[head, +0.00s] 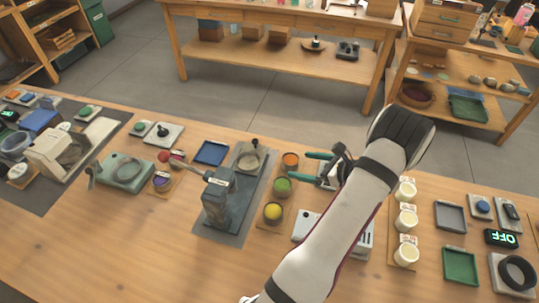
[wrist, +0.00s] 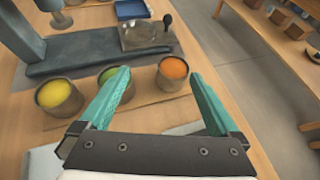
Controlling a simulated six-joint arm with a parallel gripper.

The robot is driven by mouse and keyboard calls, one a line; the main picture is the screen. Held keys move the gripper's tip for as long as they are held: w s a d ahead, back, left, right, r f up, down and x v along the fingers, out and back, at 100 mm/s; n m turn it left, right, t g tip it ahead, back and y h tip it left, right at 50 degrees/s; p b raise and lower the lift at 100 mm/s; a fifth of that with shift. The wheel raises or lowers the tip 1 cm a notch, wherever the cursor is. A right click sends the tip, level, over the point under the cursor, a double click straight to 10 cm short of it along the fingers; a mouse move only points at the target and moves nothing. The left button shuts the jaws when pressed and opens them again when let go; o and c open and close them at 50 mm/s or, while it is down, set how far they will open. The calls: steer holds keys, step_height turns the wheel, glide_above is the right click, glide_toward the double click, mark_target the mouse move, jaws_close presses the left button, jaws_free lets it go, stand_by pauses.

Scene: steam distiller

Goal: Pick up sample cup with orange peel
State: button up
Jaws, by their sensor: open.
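The cup with orange contents (head: 290,160) stands at the far end of a row of three cups on a brown board. In the wrist view the orange cup (wrist: 172,73) shows ahead of my gripper, between the lines of its two green fingers. The green cup (head: 282,186) and the yellow cup (head: 273,212) stand nearer along the same row. My gripper (head: 318,168) is open and empty, just to the right of the orange and green cups. In the wrist view my gripper (wrist: 160,88) has its left finger partly in front of the green cup (wrist: 108,75).
A grey press-like device (head: 222,205) stands left of the cups, with a round pan (head: 247,160) behind it. A blue tray (head: 211,152) lies further left. Several white cups (head: 406,220) stand right of my arm, near a green tray (head: 461,266).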

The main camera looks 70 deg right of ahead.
steer(key=m+h, duration=0.1)
steer(key=h, duration=0.1)
glide_toward(285, 158)
steer(key=shift+t, duration=0.3)
steer(key=x, duration=1)
steer(key=shift+w+d+f, duration=0.2)
steer(key=shift+f, duration=0.1)
steer(key=c, duration=1.5)
